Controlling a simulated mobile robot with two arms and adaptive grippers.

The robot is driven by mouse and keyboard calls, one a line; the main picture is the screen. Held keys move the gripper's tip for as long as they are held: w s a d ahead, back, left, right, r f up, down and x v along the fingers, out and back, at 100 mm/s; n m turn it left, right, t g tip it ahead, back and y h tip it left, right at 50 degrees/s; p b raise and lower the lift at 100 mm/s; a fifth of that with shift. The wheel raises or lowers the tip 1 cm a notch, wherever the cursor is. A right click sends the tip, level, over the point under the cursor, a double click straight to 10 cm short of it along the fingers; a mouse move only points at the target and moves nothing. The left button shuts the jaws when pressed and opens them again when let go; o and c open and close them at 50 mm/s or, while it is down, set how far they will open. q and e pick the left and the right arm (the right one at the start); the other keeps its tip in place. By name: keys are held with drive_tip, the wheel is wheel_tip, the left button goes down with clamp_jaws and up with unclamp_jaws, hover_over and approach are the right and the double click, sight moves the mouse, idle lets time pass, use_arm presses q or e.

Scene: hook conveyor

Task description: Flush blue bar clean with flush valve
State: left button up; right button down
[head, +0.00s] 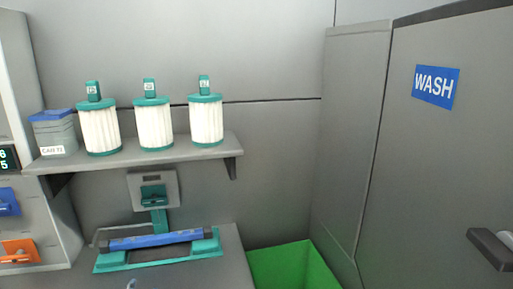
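The blue bar (155,240) lies level across a teal cradle (120,265) on the grey counter at the lower left, with dark ends. Behind it, a grey wall plate (171,180) carries a teal fitting (153,192) with a teal stem running down toward the cradle. I cannot tell whether this fitting is the flush valve. A blue handle (8,203) and an orange handle (19,251) sit on the grey panel at the left edge. Neither of my grippers shows in the head view.
A shelf (150,158) above the counter holds three white filter cartridges with teal caps and a grey container with a blue lid (54,132). A green bin (292,268) stands right of the counter. A grey cabinet with a WASH sign (436,87) fills the right side.

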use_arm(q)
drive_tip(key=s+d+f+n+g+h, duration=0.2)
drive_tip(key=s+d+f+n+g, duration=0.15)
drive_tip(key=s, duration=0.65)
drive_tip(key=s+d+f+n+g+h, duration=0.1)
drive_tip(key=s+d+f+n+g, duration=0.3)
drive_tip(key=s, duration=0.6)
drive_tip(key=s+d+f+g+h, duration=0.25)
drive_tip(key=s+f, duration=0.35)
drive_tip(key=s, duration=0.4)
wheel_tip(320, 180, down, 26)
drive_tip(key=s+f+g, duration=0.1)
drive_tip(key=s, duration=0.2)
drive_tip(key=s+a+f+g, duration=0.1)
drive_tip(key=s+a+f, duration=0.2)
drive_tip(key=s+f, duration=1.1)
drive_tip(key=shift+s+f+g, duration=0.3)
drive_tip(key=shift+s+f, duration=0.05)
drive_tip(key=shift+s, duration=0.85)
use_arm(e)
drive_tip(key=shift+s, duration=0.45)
